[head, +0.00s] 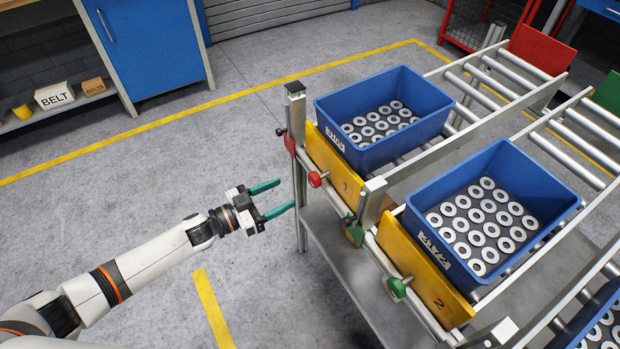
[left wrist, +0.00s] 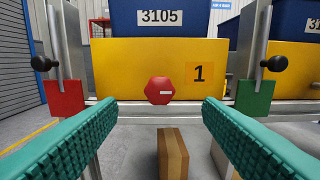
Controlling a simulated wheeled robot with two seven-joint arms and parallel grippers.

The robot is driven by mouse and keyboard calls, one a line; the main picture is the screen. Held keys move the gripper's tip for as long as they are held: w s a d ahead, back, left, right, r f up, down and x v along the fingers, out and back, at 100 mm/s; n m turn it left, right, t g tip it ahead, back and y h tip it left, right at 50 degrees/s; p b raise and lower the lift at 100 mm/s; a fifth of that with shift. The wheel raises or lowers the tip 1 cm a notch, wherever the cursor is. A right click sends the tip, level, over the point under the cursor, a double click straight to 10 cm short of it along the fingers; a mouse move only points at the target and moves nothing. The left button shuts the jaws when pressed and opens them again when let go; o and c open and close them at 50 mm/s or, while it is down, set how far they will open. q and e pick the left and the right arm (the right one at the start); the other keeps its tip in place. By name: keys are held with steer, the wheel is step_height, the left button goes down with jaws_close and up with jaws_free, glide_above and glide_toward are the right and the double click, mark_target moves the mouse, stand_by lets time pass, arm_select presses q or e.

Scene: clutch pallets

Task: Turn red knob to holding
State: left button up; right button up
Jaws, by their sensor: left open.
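The red knob (head: 316,179) sits on the front rail below the yellow panel marked 1 (head: 334,165). In the left wrist view the knob (left wrist: 160,90) is a hexagon with a short white mark lying level, centred between my fingers. A red plate (left wrist: 60,98) is to its left and a green plate (left wrist: 254,98) to its right. My left gripper (head: 287,197) is open and empty, its green fingers pointing at the knob with a gap left; the fingers also show in the left wrist view (left wrist: 160,107). My right gripper is not in view.
A green knob (head: 396,288) sits by panel 2 (head: 430,270). Blue crates (head: 385,150) (head: 540,180) of metal rings stand on the roller lanes. Metal posts (head: 297,130) flank the panel. A brown block (left wrist: 172,153) shows below the knob. The floor left of the rack is clear.

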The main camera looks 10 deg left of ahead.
mark_target(311, 180)
arm_select(q)
steer(key=x, duration=1)
steer(key=shift+w+d, duration=0.15)
steer(key=shift+d, duration=0.05)
jaws_close()
